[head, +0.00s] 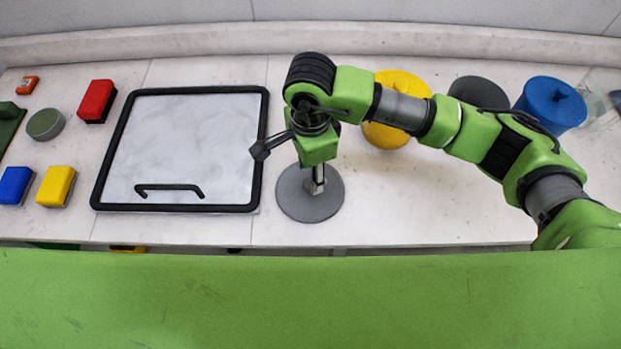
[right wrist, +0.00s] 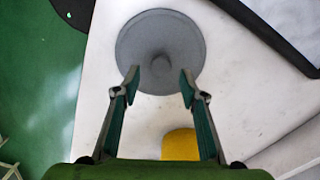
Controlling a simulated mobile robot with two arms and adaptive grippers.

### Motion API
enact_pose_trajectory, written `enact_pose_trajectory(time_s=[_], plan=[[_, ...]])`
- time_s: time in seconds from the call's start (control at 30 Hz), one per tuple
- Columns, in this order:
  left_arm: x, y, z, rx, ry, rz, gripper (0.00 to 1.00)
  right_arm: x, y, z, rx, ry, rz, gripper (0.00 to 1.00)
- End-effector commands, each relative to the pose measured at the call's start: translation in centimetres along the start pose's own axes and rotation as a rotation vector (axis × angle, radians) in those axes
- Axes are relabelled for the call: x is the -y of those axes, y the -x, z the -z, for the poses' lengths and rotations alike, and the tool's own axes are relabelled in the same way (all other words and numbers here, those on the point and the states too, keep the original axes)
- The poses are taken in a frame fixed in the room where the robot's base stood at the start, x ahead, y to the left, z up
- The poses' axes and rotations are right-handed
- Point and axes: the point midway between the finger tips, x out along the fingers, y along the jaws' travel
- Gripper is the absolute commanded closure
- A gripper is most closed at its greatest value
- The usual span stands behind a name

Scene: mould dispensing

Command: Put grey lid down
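The grey lid (head: 296,207) is a round disc on the white counter, right of the black-framed board. It looks flat on the counter. In the right wrist view the lid (right wrist: 143,35) shows with its small knob in its middle. My right gripper (head: 319,188) points down over the lid. In the right wrist view its two fingers (right wrist: 159,77) are apart, with the knob between or just beyond the tips and clear space on both sides. A dark grey round pot (head: 478,92) stands at the back, partly behind my right arm. My left gripper is not in view.
A yellow pot (head: 388,136) and a blue pot (head: 551,104) stand at the back right. The black-framed board (head: 185,140) has a black handle. Red, blue and yellow blocks lie at the left. The counter's front edge is close to the lid; the front right counter is clear.

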Motion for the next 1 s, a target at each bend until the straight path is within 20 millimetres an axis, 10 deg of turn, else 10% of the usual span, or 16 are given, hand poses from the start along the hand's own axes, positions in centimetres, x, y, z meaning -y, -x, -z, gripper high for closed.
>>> enact_pose_trajectory(time_s=[0.4, 1.0], plan=[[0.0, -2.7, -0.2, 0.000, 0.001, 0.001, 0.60, 0.1, 7.4, 0.0, -0.001, 0.001, 0.003, 0.61], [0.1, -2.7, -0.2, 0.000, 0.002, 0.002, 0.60, 0.0, 8.3, 0.0, 0.000, 0.000, 0.000, 0.61]])
